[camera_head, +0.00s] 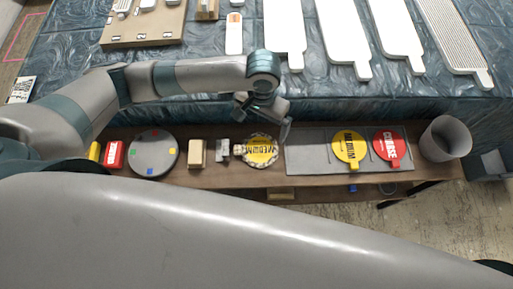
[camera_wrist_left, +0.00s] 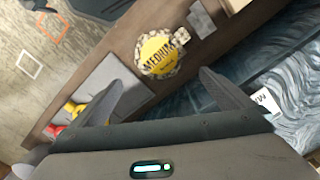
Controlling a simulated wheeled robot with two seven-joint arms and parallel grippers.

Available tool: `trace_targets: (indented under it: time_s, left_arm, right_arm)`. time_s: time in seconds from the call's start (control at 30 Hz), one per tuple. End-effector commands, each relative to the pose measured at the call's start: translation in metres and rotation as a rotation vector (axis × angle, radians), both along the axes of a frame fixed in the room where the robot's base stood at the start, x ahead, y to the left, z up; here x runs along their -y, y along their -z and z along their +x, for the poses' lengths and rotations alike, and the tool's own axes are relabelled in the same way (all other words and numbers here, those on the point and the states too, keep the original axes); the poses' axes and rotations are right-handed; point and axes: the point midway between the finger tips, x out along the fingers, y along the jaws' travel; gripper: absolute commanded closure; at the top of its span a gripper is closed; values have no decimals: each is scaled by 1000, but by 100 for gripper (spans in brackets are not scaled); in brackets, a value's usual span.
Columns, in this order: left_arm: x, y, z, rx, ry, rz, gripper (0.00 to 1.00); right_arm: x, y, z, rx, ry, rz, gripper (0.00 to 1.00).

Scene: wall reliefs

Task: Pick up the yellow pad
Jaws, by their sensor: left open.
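A yellow pad (camera_head: 350,146) marked MEDIUM lies on the grey mat (camera_head: 310,158) of the wooden bench, left of a red pad (camera_head: 389,145) marked COARSE. A second yellow MEDIUM disc (camera_head: 261,151) with a pale, uneven rim lies left of the mat. My left gripper (camera_head: 264,114) is open and empty, above the bench's back edge near this second disc. In the left wrist view, the rimmed disc (camera_wrist_left: 160,54) lies beyond the open fingers (camera_wrist_left: 162,82). The mat's yellow pad (camera_wrist_left: 75,106) is partly hidden behind the left finger. My right gripper is out of view.
Left of the rimmed disc are a small grey block (camera_head: 222,150), a tan block (camera_head: 197,154), a round grey plate (camera_head: 154,152) with coloured squares and a red box (camera_head: 113,154). A grey cup (camera_head: 445,139) stands right of the mat. White paddle-shaped panels lie behind.

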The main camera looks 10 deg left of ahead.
Motion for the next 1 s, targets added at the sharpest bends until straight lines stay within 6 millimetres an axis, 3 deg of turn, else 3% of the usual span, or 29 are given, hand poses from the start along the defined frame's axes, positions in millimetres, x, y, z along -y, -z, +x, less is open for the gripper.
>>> trace_targets:
  time_s: [0.3,0.5,1.0]
  left_arm:
    - [-1,57,-1,-2,-2,4,0]
    - [0,81,0,0,0,1,0]
    - [0,88,0,0,0,1,0]
  right_arm:
    - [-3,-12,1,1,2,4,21]
    - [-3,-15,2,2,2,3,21]
    - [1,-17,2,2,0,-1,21]
